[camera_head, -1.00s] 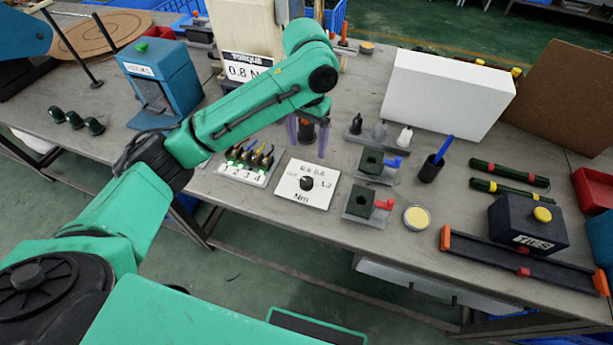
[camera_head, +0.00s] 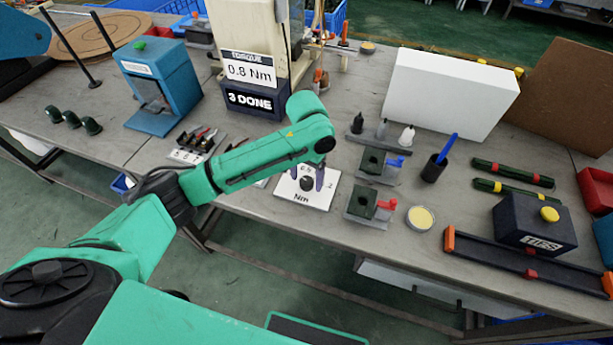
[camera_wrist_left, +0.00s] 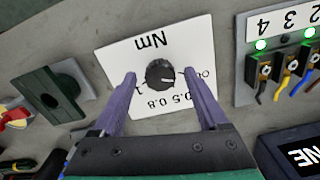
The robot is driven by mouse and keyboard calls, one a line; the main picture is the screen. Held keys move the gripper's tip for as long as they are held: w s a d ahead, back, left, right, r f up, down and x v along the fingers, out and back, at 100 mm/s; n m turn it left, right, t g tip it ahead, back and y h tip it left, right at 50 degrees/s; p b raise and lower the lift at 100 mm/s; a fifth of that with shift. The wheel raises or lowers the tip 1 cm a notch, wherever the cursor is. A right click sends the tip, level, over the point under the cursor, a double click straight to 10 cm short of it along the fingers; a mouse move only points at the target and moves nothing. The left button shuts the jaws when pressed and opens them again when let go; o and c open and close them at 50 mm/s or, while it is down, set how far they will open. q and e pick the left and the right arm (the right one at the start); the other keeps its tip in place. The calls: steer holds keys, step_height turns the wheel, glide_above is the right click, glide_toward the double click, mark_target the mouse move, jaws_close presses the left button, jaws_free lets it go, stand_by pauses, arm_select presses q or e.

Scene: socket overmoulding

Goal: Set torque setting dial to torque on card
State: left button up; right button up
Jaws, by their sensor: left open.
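The torque card (camera_head: 249,70) stands at the back and reads "0.8 Nm". The torque setting dial (camera_head: 307,183) is a black knob on a white plate (camera_head: 295,195) marked "Nm", lying on the bench. In the left wrist view the dial (camera_wrist_left: 160,74) shows a white pointer line near its right side, and the plate's figures include 0.5 and 0.8. My left gripper (camera_head: 306,178) is open with its purple fingers above the plate. In the left wrist view the fingers (camera_wrist_left: 162,80) stand on either side of the knob, apart from it. My right gripper is not in view.
A "3 DONE" sign (camera_head: 249,101) stands below the card. A numbered terminal block (camera_wrist_left: 285,65) with coloured wires lies beside the plate. Two dark green fixtures (camera_head: 370,204) stand right of the plate, with a yellow-topped tin (camera_head: 420,217) beside them.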

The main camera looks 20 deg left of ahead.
arm_select(q)
jaws_close()
steer(key=shift+r+m+p, duration=0.2)
steer(key=shift+m+p, duration=0.1)
steer(key=shift+p, duration=0.4)
steer(key=m+p, duration=0.6)
steer(key=p, duration=0.1)
steer(key=shift+r, duration=0.1)
steer(key=m+p, duration=0.1)
steer(key=m, duration=0.2)
steer(key=shift+p, duration=0.4)
steer(key=m+p, duration=0.1)
steer(key=m, duration=0.1)
steer(key=shift+m, duration=0.4)
steer(key=m, duration=0.2)
steer(key=m+p, duration=0.1)
steer(key=m, duration=0.2)
steer(key=shift+w+f, duration=0.1)
steer(key=shift+f, duration=0.1)
steer(key=shift+m, duration=0.3)
jaws_free()
